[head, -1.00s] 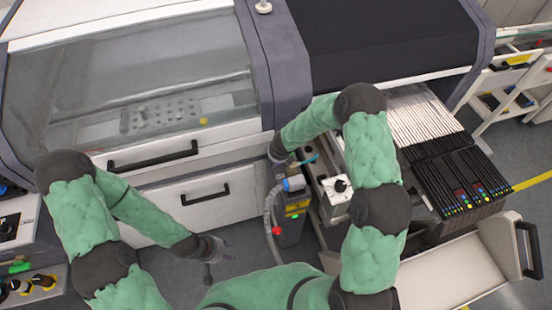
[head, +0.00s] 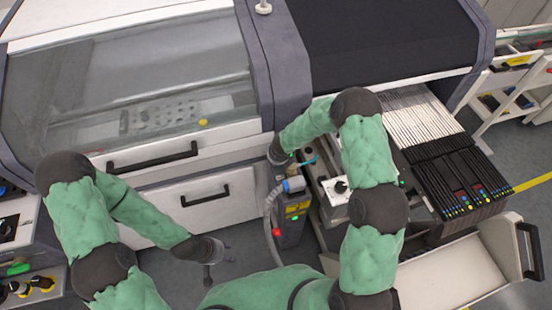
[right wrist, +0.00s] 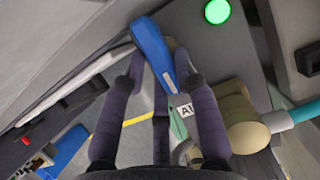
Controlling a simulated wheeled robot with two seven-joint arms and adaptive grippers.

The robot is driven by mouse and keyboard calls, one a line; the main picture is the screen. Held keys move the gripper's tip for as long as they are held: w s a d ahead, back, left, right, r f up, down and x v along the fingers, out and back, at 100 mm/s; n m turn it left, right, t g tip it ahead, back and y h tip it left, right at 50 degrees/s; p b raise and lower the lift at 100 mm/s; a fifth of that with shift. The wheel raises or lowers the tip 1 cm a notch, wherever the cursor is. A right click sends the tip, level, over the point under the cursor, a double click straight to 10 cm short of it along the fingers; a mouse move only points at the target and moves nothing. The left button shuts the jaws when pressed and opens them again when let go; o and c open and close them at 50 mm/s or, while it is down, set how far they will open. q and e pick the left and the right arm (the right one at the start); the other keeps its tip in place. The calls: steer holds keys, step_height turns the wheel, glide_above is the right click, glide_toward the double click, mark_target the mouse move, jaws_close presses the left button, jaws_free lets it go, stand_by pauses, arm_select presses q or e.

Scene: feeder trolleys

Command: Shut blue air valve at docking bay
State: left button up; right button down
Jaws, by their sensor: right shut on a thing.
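The blue air valve's handle (right wrist: 153,48) shows in the right wrist view as a flat blue lever, slanting from upper left to lower right. My right gripper (right wrist: 158,62) is shut on this lever, with dark fingers on both sides of it. A tan round fitting (right wrist: 243,124) with a teal hose lies right of the fingers. In the head view my right gripper and the lever are hidden behind my wrist. My left gripper (head: 217,268) is open and empty, low in front of the white drawer.
A green lamp (right wrist: 217,11) glows beside the lever. A dark post (head: 292,228) with a grey hose and a red button stands below my right wrist. Feeders (head: 455,165) and an open white tray (head: 450,272) are at right. Floor is free around my left gripper.

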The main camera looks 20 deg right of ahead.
steer(key=m+b, duration=0.1)
steer(key=m+h+b, duration=0.1)
steer(key=shift+w+a+f+m, duration=0.1)
steer(key=shift+a+m, duration=0.15)
steer(key=shift+m, duration=0.05)
steer(key=m, duration=0.1)
steer(key=m+h+b, duration=0.1)
steer(key=m, duration=0.2)
steer(key=shift+w+a+m+g+h+b, duration=0.2)
steer(key=shift+a+m+g+h+b, duration=0.1)
steer(key=shift+g+b, duration=0.1)
steer(key=m, duration=0.1)
steer(key=m+g+b, duration=0.1)
steer(key=m, duration=0.1)
steer(key=m+h, duration=0.1)
steer(key=m, duration=0.1)
steer(key=shift+w+a, duration=0.1)
steer(key=shift+w, duration=0.3)
steer(key=shift+w+m+g+h+b, duration=0.1)
steer(key=shift+m+g+h+b, duration=0.25)
steer(key=shift+m, duration=0.65)
steer(key=shift+w+m+g+h+b, duration=0.15)
steer(key=shift+m+g+b, duration=0.3)
steer(key=shift+m, duration=0.55)
steer(key=c, duration=0.9)
jaws_free()
steer(key=shift+c, duration=0.2)
